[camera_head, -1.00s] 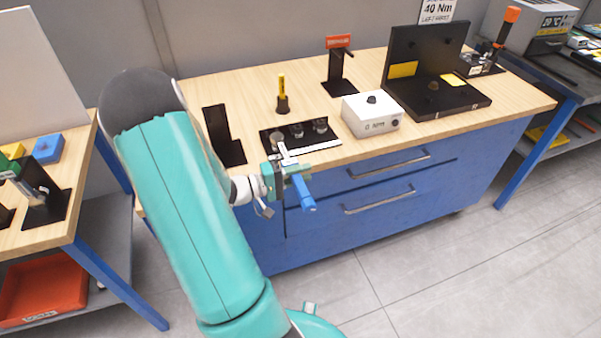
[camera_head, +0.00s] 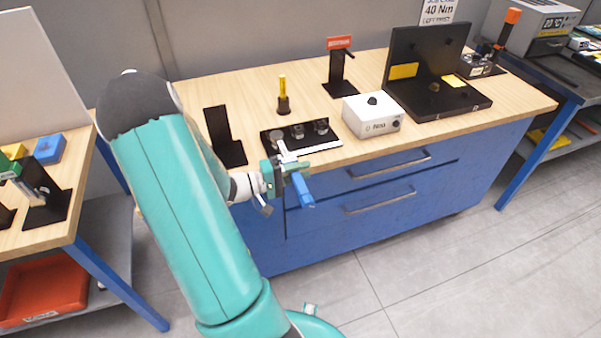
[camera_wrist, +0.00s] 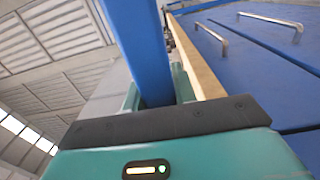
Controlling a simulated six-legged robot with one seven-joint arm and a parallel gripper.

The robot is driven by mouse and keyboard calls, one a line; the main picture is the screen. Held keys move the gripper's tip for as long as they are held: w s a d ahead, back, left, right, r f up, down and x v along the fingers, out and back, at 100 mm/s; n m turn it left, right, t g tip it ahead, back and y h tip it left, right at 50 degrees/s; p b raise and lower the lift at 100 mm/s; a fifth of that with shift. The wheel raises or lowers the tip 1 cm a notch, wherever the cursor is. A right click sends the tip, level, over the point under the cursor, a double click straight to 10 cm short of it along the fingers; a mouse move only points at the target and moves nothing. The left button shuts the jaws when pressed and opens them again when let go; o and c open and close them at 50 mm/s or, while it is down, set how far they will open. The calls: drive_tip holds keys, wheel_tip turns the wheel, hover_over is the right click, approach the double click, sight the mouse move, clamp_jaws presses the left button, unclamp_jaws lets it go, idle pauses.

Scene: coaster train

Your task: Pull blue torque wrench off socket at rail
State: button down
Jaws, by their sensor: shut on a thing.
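My gripper (camera_head: 277,178) is shut on the blue torque wrench (camera_head: 303,189) at the front edge of the workbench. The wrench's blue handle sticks out in front of the jaws, and a silvery part of it (camera_head: 284,152) reaches back toward the black rail (camera_head: 327,134). Sockets (camera_head: 298,131) stand along the rail. I cannot tell whether the wrench head still touches a socket. In the wrist view the blue handle (camera_wrist: 146,50) runs between the jaws and hides what lies behind it.
A yellow-handled tool (camera_head: 282,93) stands behind. Blue drawers with bar handles (camera_head: 380,201) lie below the bench edge. The floor in front is clear.

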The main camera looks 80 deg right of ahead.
sight(294, 158)
drive_tip(key=shift+w+d, duration=0.35)
drive_tip(key=shift+d, duration=0.3)
drive_tip(key=shift+w+d, duration=0.35)
drive_tip(key=shift+d, duration=0.25)
drive_tip(key=shift+w+d+r, duration=0.15)
drive_tip(key=shift+w+d, duration=0.2)
drive_tip(key=shift+d, duration=0.05)
idle(0.9)
drive_tip(key=shift+w+d+r, duration=0.1)
drive_tip(key=shift+d+r, duration=0.1)
drive_tip(key=shift+r, duration=0.4)
drive_tip(key=shift+a, duration=0.1)
drive_tip(key=shift+a+r, duration=0.1)
drive_tip(key=shift+r, duration=0.05)
drive_tip(key=shift+s+a+r, duration=0.1)
drive_tip(key=shift+r, duration=1.25)
drive_tip(key=shift+s+r, duration=0.1)
drive_tip(key=shift+r, duration=1.25)
